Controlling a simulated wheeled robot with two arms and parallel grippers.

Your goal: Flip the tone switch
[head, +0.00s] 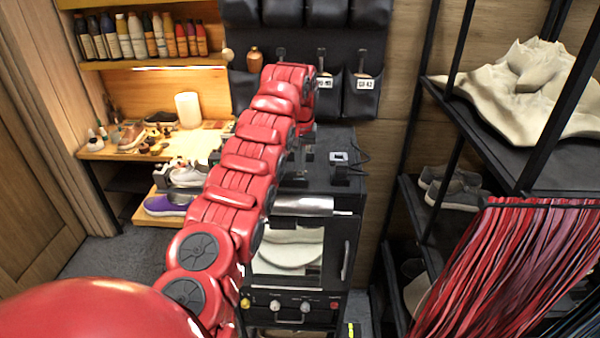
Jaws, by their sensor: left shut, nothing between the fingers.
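A dark cabinet machine (345,205) stands at the centre, with a lit window in its front. Its lower front panel (290,318) carries a yellow button (246,303), pale knobs (305,306) and a red control (334,305). The labels are too small to read, and I cannot tell which control is the tone switch. My red left arm rises across the machine and bends down behind itself. My left gripper (300,160) is over the machine's top, mostly hidden by the arm, shut and empty. My right gripper is out of view.
A small pale device (339,157) with a cable sits on the machine's top. A wooden bench (150,150) with shoes is at left. Black pouches hang behind.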

